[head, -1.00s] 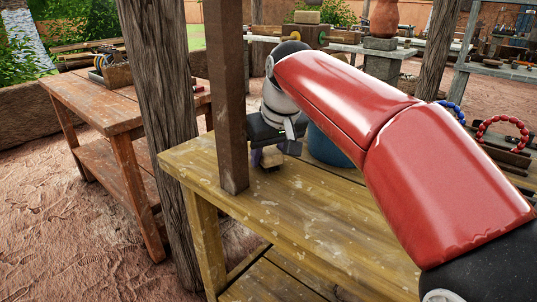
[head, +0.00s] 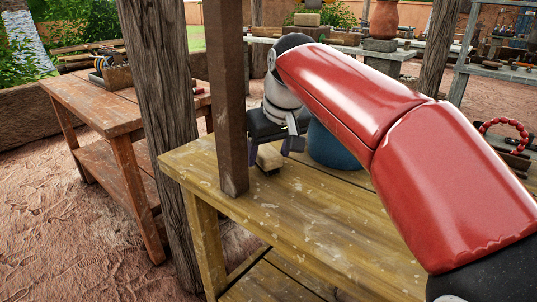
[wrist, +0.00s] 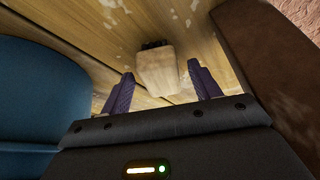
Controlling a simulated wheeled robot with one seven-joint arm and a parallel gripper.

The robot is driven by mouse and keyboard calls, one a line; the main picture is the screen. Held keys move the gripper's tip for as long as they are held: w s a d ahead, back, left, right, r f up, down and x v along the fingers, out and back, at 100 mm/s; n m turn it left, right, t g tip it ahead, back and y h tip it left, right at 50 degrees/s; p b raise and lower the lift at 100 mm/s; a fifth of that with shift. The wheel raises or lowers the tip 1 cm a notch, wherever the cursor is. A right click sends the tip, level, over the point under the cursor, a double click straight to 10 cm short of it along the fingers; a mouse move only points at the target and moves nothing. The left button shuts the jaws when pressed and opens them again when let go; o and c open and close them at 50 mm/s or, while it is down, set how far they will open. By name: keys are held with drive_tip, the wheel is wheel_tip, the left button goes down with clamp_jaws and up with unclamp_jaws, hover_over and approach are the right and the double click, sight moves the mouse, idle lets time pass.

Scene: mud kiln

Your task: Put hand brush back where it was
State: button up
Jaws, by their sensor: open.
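The hand brush (head: 269,158), a pale wooden block, rests on the yellow wooden table just behind the dark post. In the wrist view its pale body (wrist: 158,72) shows with dark bristles at its far end. My gripper (head: 268,149) is over the table, close above the brush. Its two purple fingers are apart in the wrist view (wrist: 160,72), with the brush seen between and just beyond their tips. I see no finger clearly touching it. Part of the brush is hidden by my gripper in the head view.
The yellow table (head: 300,222) is bare toward the front. A dark post (head: 228,110) stands close to the left of my gripper. A blue round container (head: 330,147) is close on the right; it also fills the left of the wrist view (wrist: 40,100).

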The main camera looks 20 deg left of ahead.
sight(271, 154)
drive_tip(key=v, duration=0.3)
drive_tip(key=shift+s+d+r, duration=0.25)
drive_tip(key=shift+d, duration=0.1)
drive_tip(key=s+d, duration=0.2)
drive_tip(key=s+d+b, duration=0.1)
drive_tip(key=s+d, duration=0.1)
drive_tip(key=d, duration=0.1)
drive_tip(key=s+d+b, duration=0.1)
drive_tip(key=s+d, duration=0.1)
drive_tip(key=d, duration=0.1)
drive_tip(key=shift+s+f, duration=0.15)
drive_tip(key=shift+s, duration=0.1)
drive_tip(key=shift+s+d, duration=0.3)
drive_tip(key=shift+d, duration=0.1)
drive_tip(key=shift+s, duration=0.1)
